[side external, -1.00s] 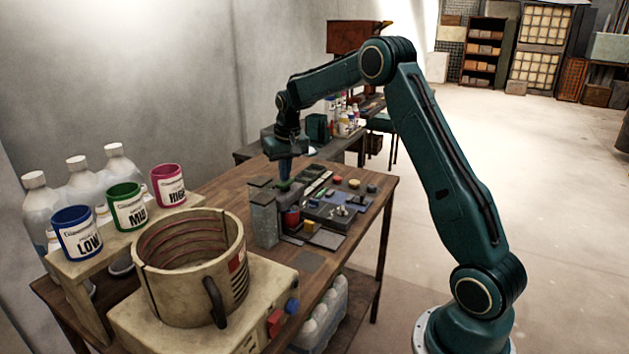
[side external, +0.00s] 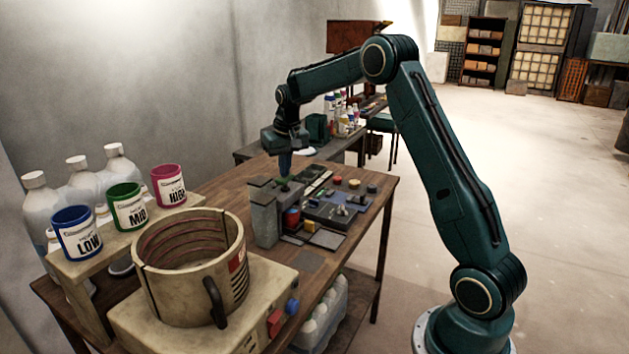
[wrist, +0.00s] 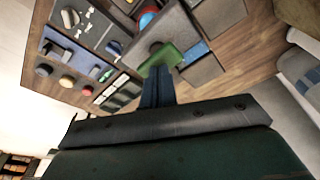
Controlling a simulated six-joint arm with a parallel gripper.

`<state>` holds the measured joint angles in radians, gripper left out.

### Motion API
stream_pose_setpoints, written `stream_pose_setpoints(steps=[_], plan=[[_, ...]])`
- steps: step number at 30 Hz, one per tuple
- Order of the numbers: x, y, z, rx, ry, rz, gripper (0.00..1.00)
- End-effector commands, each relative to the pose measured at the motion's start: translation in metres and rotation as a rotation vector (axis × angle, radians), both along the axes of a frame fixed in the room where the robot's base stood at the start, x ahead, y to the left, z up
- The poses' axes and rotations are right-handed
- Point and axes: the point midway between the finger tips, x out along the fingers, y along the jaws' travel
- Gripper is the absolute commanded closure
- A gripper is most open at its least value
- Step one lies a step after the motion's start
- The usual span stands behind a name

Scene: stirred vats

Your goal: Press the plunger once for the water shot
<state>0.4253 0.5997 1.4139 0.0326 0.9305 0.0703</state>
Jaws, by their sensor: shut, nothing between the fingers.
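In the side view the tips are just above a green piece (side external: 284,185) beside grey blocks. The wrist view shows the closed fingertips (wrist: 158,72) near the edge of this green piece (wrist: 168,58), with a small gap or light contact; I cannot tell which. I cannot tell for sure whether the green piece is the plunger. A red and blue round part (side external: 291,216) sits just in front of it.
A grey upright block (side external: 265,222) stands close to my fingers on the left. A dark panel with coloured knobs (side external: 340,205) lies to the right. A large beige vat (side external: 195,262) and labelled LOW, MID and HIGH cups (side external: 76,232) are nearer the camera.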

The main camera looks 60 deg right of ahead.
Motion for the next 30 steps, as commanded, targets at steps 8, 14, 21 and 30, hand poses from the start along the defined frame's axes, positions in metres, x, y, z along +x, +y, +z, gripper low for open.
stream_pose_setpoints(steps=[8,14,21,30], plan=[[0.0,0.0,0.015,-0.002,-0.003,0.0,1.0],[0.0,0.0,0.025,-0.002,-0.003,0.0,1.0],[0.0,0.0,0.037,-0.002,-0.003,0.0,1.0],[0.0,0.0,0.052,-0.002,-0.003,0.0,1.0]])
